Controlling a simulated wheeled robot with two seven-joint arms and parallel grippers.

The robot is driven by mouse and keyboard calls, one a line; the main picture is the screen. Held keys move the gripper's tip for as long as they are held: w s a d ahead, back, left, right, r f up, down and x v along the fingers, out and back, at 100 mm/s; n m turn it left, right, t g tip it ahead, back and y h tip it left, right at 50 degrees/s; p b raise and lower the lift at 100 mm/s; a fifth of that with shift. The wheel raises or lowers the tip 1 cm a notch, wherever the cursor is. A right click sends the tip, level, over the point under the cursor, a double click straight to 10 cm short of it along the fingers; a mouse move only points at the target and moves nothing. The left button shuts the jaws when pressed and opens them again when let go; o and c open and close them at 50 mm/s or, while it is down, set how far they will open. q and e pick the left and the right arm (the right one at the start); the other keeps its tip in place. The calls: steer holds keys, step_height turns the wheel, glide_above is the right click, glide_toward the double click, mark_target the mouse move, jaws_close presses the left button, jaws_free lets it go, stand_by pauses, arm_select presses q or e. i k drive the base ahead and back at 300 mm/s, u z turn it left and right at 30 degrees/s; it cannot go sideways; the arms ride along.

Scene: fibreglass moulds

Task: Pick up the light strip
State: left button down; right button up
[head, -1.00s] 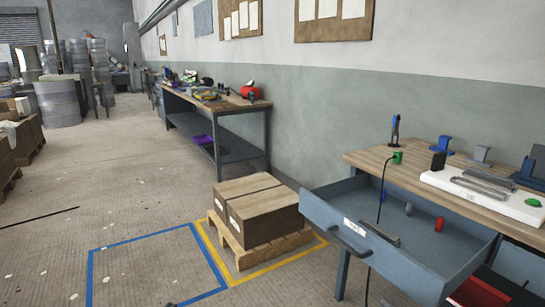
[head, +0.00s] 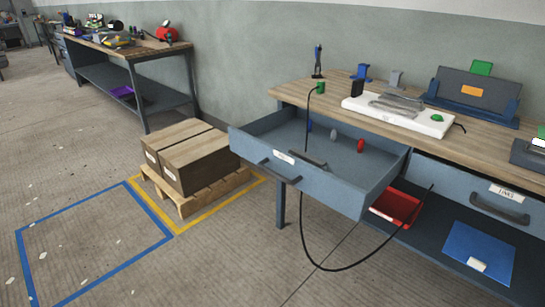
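I cannot pick out a light strip for certain. A flat white slab (head: 385,118) lies on the workbench (head: 290,92), with grey bar-like pieces (head: 398,104) and a green knob on top. A small dark grey bar (head: 308,160) is at the front of the open drawer (head: 345,190). A black cable (head: 306,130) runs from a green piece (head: 321,88) on the bench down past the drawer and loops below it. Neither of my grippers is in view.
The open drawer juts out from the bench. Small red (head: 360,145), blue and grey items are in it. A red bin (head: 396,207) and a blue folder-like sheet (head: 480,248) lie on the lower shelf.

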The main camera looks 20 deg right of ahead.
mark_target(320, 164)
steer(key=z, duration=2.6)
steer(key=i, duration=1.45)
steer(key=u, duration=3.25)
